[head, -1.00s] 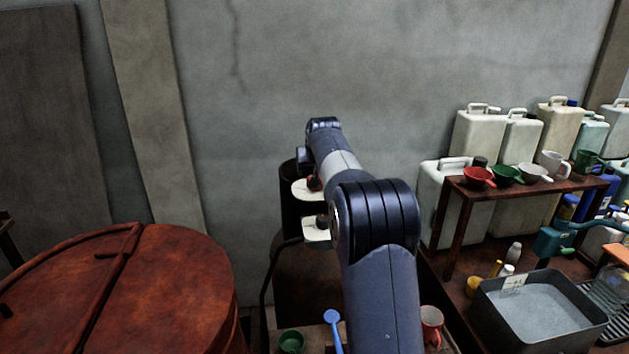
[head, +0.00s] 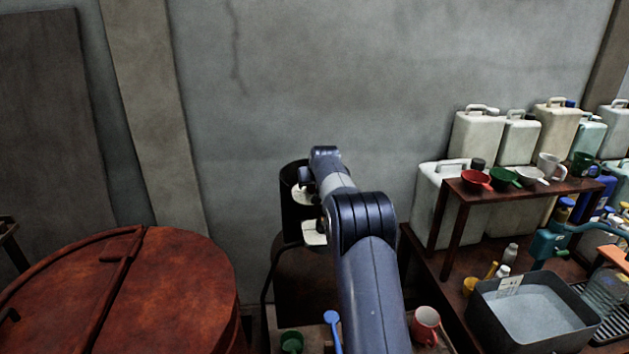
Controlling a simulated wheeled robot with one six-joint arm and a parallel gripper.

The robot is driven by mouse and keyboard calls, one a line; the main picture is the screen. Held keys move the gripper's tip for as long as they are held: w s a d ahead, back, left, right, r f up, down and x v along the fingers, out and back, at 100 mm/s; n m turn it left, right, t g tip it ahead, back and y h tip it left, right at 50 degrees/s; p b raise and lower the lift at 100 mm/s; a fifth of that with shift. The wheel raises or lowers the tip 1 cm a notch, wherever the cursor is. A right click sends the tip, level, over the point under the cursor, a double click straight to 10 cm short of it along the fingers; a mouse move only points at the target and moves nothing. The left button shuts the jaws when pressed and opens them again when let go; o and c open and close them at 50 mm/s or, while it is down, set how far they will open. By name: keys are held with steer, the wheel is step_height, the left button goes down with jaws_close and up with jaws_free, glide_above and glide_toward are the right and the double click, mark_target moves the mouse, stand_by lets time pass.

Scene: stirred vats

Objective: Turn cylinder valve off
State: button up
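A dark cylinder (head: 293,213) stands against the wall behind my arm, with a black hose running down its left side. Two pale tags or plates show near its top, an upper one (head: 301,196) and a lower one (head: 313,233). My arm reaches over the cylinder's top from the front and covers much of it. The fingers of my gripper are hidden behind my own arm, so I cannot see whether they touch the valve. The valve handle is not clearly visible.
A large rusty lidded vat (head: 175,290) stands at left. At right, a small shelf (head: 530,190) holds bowls and a mug, with jerrycans behind. A grey tub (head: 540,312) sits below. A red mug (head: 425,325), a green cup (head: 291,341) and a blue scoop (head: 332,318) are close to my arm.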

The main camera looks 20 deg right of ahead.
steer(key=shift+w+f, duration=0.3)
steer(key=shift+f, duration=0.05)
steer(key=shift+c, duration=0.3)
steer(key=c, duration=0.9)
